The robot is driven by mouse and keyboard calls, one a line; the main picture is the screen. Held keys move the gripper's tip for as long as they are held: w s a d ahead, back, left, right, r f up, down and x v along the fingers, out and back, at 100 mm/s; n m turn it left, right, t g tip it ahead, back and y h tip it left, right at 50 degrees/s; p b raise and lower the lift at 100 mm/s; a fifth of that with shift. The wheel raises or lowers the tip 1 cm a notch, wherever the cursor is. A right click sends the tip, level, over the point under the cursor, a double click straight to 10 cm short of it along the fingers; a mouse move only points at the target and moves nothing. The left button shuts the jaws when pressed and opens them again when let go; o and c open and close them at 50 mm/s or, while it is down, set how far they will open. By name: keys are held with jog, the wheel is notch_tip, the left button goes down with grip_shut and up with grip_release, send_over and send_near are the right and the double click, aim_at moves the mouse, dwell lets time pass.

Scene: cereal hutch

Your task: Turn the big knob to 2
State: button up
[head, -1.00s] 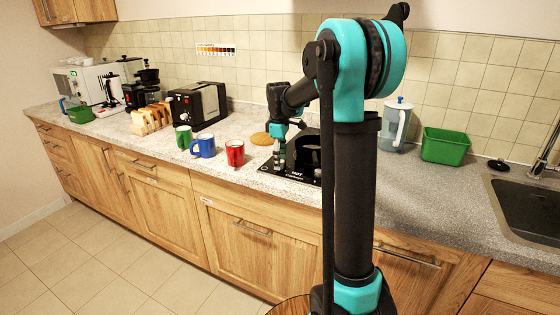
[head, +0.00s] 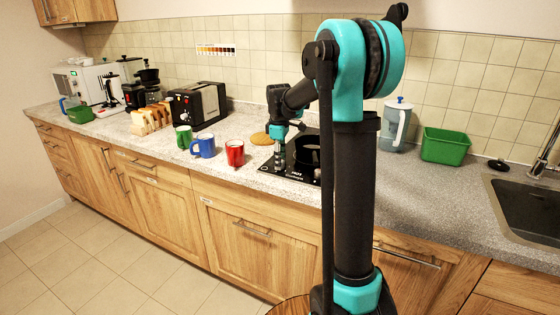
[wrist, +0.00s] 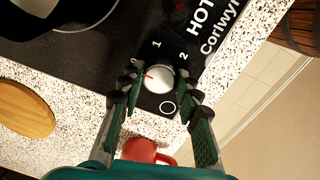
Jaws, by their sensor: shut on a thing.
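The white round knob (wrist: 158,79) sits on the black hob panel (wrist: 95,55) in the wrist view, and its red mark is on the knob's left side. A printed 1 is above the knob, a 2 is to its upper right and a ring symbol is below it. The red mark does not line up with the 2. My gripper (wrist: 161,84) has one finger on each side of the knob and is shut on it. In the head view my gripper (head: 280,157) is low over the hob's left front, and the knob is hidden there.
A dark pan (head: 307,152) stands on the hob. A red mug (head: 235,153) is left of the hob, close to my gripper, with blue and green mugs beyond. A round wooden board (head: 262,139) lies behind. A green bin (head: 445,146) and jug (head: 396,125) stand right.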

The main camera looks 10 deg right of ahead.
jog(key=shift+m, duration=0.3)
jog(key=m, duration=0.5)
jog(key=shift+m, duration=0.4)
jog(key=m, duration=0.5)
jog(key=shift+w+g, duration=0.1)
jog(key=shift+g, duration=0.2)
jog(key=m, duration=0.6)
jog(key=shift+m, duration=0.3)
jog(key=m, duration=0.5)
jog(key=shift+m, duration=0.4)
jog(key=o, duration=1.2)
jog(key=shift+c, duration=0.2)
